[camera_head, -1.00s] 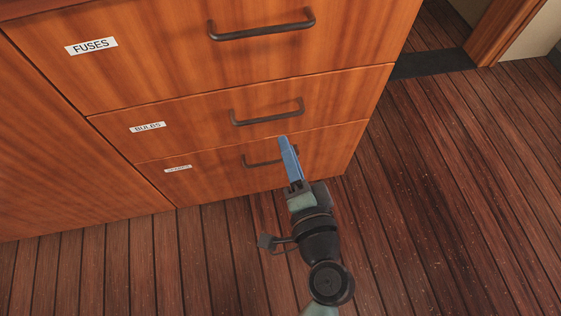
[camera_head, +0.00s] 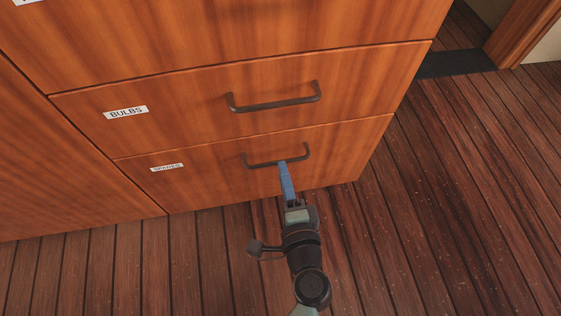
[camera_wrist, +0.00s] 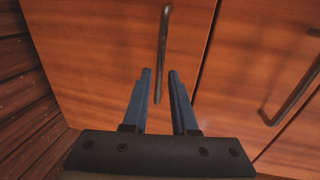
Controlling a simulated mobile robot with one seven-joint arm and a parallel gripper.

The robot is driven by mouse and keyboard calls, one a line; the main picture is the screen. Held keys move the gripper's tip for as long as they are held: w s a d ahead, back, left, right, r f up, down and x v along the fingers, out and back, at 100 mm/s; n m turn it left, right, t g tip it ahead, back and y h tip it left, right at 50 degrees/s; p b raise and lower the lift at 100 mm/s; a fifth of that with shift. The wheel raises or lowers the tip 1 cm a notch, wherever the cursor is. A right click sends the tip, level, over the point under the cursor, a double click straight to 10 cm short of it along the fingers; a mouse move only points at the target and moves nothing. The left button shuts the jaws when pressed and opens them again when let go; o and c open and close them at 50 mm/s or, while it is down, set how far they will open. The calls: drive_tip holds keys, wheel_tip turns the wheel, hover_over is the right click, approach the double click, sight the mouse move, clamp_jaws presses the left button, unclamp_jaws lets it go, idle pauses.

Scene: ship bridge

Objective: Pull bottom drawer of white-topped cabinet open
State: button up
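The wooden cabinet's bottom drawer (camera_head: 215,178), labelled SPARES, is closed and flush with the front. Its dark bar handle (camera_head: 258,165) also shows in the wrist view (camera_wrist: 164,35). My gripper (camera_head: 283,164) has blue fingers at the handle, overlapping the right part of its bar in the head view. In the wrist view my gripper (camera_wrist: 159,72) is open, with the bar's lower end showing between the two fingers. I cannot tell whether the fingers touch the bar. The cabinet's white top is out of view.
The BULBS drawer (camera_head: 190,105) above is closed, and its handle (camera_head: 273,104) sticks out over the bottom one. Dark plank floor (camera_head: 440,200) is clear in front and to the right. A doorway with a dark sill (camera_head: 455,64) lies at the upper right.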

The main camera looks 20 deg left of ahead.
drive_tip(key=shift+b+x, duration=0.35)
drive_tip(key=shift+x, duration=1.95)
drive_tip(key=shift+c, duration=0.2)
clamp_jaws()
